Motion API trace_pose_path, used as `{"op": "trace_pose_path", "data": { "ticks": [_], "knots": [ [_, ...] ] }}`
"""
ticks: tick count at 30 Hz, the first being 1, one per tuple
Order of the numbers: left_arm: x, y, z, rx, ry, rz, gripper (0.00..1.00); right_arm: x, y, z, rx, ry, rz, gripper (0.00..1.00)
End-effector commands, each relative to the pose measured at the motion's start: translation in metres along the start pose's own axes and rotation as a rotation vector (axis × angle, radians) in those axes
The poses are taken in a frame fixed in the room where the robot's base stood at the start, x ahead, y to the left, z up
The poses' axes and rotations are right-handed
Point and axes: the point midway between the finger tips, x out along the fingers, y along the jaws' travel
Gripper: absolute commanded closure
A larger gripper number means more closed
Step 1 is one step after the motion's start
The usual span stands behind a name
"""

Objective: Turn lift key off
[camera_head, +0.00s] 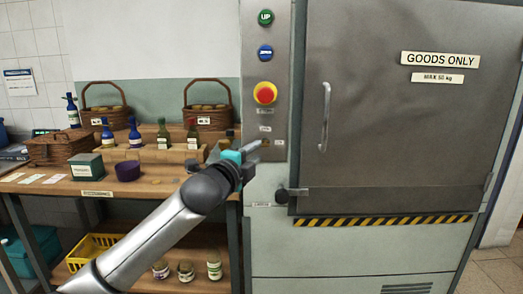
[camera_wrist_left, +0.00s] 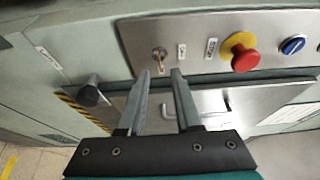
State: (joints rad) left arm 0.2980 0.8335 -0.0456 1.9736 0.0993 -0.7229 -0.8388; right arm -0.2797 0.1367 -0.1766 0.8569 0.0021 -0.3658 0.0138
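The lift key (camera_wrist_left: 159,54) sits in a small brass-coloured switch on the steel control panel (camera_head: 254,60), below the red emergency button. In the left wrist view it lies just beyond my left fingertips, roughly in line with the gap between them. I cannot tell which position the key points to. My left gripper (camera_wrist_left: 161,74) is open and empty, with two grey fingers pointing at the panel. In the head view the left gripper (camera_head: 254,148) is at the panel's lower part and largely hides the key. My right gripper is not in view.
A red button on a yellow collar (camera_head: 265,93) sits above the key, with blue (camera_head: 265,53) and green (camera_head: 265,17) buttons higher. A black knob (camera_wrist_left: 88,96) is below. The steel lift door (camera_head: 400,120) is shut. A wooden table (camera_head: 150,187) with bottles and baskets stands left.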

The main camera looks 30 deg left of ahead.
Motion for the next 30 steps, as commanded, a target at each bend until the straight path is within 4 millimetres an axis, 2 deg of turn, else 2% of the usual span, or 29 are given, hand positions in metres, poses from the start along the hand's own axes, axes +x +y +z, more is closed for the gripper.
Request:
{"op": "trace_pose_path", "data": {
  "ticks": [3,10,24,30],
  "knots": [
    [0.015,0.000,0.000,-0.002,0.001,-0.002,0.67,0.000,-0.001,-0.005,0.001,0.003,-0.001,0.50],
    [0.035,0.000,0.000,-0.002,0.000,-0.001,0.67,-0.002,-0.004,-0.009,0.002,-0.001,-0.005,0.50],
    [0.043,0.000,-0.001,0.000,0.002,0.000,0.67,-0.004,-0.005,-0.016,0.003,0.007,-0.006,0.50],
    [0.042,0.000,-0.001,0.000,0.002,0.000,0.90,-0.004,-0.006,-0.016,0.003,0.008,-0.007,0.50]
  ]
}}
